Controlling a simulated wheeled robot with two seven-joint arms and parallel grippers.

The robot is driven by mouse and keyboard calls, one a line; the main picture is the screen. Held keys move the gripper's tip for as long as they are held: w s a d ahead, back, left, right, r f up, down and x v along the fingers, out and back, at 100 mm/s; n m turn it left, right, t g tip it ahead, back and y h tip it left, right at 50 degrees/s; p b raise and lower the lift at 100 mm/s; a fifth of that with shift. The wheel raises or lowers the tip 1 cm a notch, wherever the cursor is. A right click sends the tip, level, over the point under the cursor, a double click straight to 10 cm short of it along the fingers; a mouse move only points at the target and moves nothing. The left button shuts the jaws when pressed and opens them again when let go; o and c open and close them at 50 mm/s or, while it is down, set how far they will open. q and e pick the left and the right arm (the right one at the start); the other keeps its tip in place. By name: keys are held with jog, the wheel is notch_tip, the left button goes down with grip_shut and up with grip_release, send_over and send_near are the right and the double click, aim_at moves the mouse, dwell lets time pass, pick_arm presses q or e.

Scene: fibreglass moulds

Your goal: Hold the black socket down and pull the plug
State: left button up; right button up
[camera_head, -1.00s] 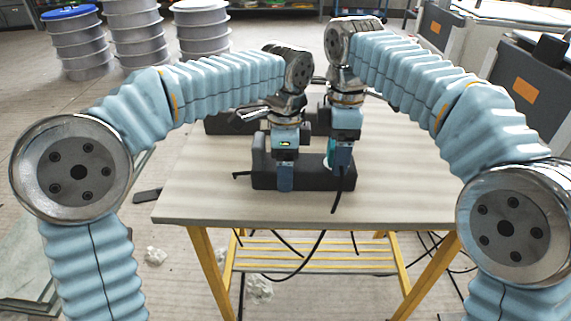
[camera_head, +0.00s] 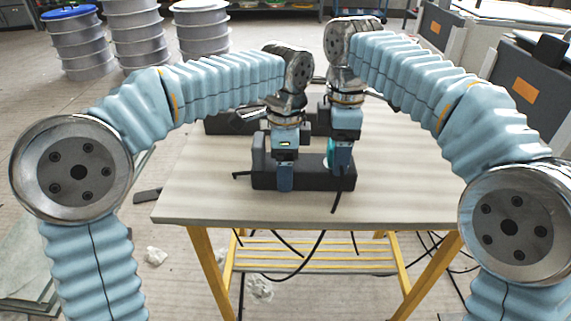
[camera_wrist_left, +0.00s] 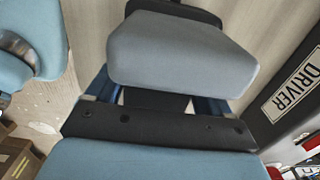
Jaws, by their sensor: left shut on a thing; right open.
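The black socket (camera_head: 320,180) is a long dark block lying on the table, in the middle of the head view. My left gripper (camera_head: 286,182) points down over its left part and is shut on it; the fingers also show in the left wrist view (camera_wrist_left: 155,100). My right gripper (camera_head: 342,162) is open and points down at the socket's right end. A teal and white piece (camera_head: 329,152), which may be the plug, shows just left of its fingers. A black cable (camera_head: 337,196) hangs below there. The gripper hides where plug and socket meet.
The pale table (camera_head: 205,190) has yellow legs and is mostly clear at both sides. Another dark block (camera_head: 218,124) lies behind the socket. Loose cables (camera_head: 322,246) hang under the table. Stacked reels (camera_head: 137,35) stand on the floor behind left.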

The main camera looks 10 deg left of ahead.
jog(key=c, duration=1.3)
jog(key=shift+r, duration=3)
pick_arm(q)
jog(key=o, duration=1.3)
jog(key=shift+o, duration=0.2)
jog(key=shift+r, duration=0.1)
